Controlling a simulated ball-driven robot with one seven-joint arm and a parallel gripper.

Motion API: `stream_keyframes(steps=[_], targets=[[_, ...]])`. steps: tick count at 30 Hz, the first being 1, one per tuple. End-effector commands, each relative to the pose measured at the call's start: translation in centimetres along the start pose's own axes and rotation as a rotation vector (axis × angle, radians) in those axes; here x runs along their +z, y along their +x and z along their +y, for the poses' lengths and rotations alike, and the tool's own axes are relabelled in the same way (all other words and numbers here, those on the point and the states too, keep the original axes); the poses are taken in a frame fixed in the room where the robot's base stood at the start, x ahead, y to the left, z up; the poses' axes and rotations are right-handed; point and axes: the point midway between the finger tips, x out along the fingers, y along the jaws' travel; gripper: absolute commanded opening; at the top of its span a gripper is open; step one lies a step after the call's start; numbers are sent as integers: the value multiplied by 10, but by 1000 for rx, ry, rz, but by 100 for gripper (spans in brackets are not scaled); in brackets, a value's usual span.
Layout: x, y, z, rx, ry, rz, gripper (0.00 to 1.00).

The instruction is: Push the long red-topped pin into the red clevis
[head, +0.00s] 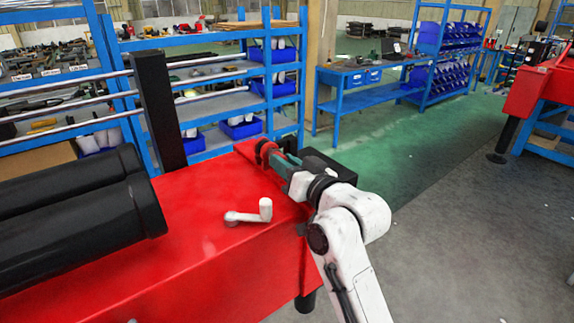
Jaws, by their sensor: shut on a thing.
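My gripper (276,160) is at the far right end of the red stand top, at the end of my white arm. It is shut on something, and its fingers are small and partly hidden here. A red rounded part (264,150) shows right at the fingertips. I cannot tell whether it is the red clevis or the pin's red top. The pin's shaft is not clearly visible, so I cannot tell how it sits relative to the clevis.
The red stand top (190,240) carries two thick black cylinders (85,215) at left, a black upright post (160,110), and a white L-shaped part (250,213). A black block (328,166) is beside my gripper. Blue shelving (215,85) stands behind. Grey floor lies open at right.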

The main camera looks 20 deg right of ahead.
Motion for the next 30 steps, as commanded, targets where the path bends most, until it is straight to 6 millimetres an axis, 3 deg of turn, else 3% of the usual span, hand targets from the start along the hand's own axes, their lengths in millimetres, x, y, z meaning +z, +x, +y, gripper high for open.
stream_keyframes(steps=[8, 9, 18, 30], targets=[[-1, 5, 0, -1, -1, 3, 0], [-1, 5, 0, -1, -1, 3, 27], [-2, 5, -1, -1, -1, 5, 54], [-2, 4, -1, -2, -1, 5, 54]])
